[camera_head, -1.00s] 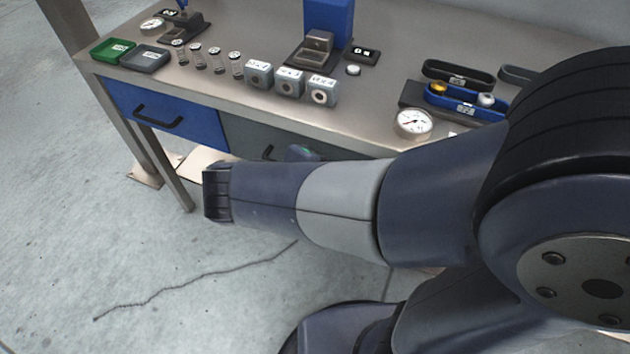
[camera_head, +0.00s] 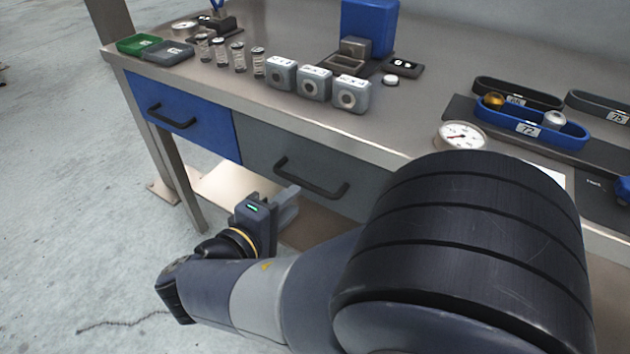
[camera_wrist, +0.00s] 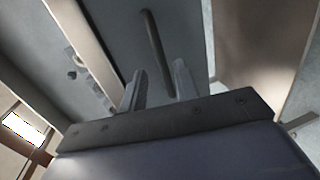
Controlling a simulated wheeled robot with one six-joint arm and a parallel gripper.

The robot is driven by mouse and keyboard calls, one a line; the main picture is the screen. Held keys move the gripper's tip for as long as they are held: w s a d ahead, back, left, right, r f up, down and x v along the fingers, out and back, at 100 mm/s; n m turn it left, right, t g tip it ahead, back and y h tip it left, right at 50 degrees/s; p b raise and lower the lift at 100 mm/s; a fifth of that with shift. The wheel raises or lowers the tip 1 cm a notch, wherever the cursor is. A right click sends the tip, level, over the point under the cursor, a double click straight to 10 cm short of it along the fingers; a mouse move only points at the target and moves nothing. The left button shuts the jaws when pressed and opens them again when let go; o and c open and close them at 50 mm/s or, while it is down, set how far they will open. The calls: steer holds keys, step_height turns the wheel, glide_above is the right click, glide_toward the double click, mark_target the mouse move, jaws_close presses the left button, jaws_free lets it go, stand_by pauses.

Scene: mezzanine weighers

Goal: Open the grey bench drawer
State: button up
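The grey bench drawer (camera_head: 262,148) is shut, flush under the worktop beside a blue drawer. Its dark bar handle (camera_head: 310,180) runs along the front; the handle also shows in the wrist view (camera_wrist: 151,42). My gripper (camera_head: 287,203) is in front of the drawer, lower than the handle and towards its left end in the head view. In the wrist view my gripper (camera_wrist: 159,78) is open, its two fingers apart and empty. The handle's near end lies between the fingers in that picture, but I cannot tell the depth. No contact is visible.
The blue drawer (camera_head: 185,115) with its own handle is shut on the left. The worktop (camera_head: 400,125) above bears small grey blocks (camera_head: 314,84), a dial gauge (camera_head: 460,136) and a blue tray (camera_head: 532,126). A bench leg (camera_head: 178,185) stands at left. Open floor lies further left.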

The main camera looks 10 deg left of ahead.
mark_target(309, 189)
steer(key=b+x, duration=0.1)
steer(key=x, duration=0.6)
steer(key=shift+w+d, duration=0.1)
steer(key=shift+w, duration=0.05)
jaws_close()
stand_by(0.3)
